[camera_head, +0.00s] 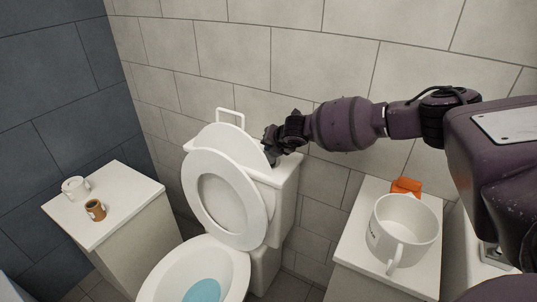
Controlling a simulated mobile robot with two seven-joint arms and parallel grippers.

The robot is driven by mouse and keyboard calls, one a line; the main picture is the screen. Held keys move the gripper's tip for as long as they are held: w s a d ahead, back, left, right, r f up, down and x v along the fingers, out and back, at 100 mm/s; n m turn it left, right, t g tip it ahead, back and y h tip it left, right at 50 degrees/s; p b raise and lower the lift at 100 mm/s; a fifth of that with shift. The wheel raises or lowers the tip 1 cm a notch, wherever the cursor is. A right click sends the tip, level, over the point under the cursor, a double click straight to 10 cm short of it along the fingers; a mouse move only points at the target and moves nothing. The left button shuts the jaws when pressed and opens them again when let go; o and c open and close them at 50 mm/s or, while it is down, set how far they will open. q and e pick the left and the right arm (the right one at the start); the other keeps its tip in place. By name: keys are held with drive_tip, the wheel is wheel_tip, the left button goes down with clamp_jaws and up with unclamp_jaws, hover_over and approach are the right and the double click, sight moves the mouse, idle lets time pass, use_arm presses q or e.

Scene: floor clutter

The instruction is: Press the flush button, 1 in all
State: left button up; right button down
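A white toilet (262,262) stands against the tiled wall with its lid and seat (231,200) raised. Its cistern (284,174) is behind the lid. My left gripper is not in view.
A white cabinet (130,215) at the left carries a white mug (75,187) and a brown cup (95,210). A white rail (230,111) is behind the lid.

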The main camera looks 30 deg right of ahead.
drive_tip(key=shift+f, duration=0.5)
idle(0.4)
drive_tip(key=shift+f, duration=0.4)
idle(0.4)
drive_tip(key=shift+r, duration=1.3)
drive_tip(key=shift+r, duration=0.1)
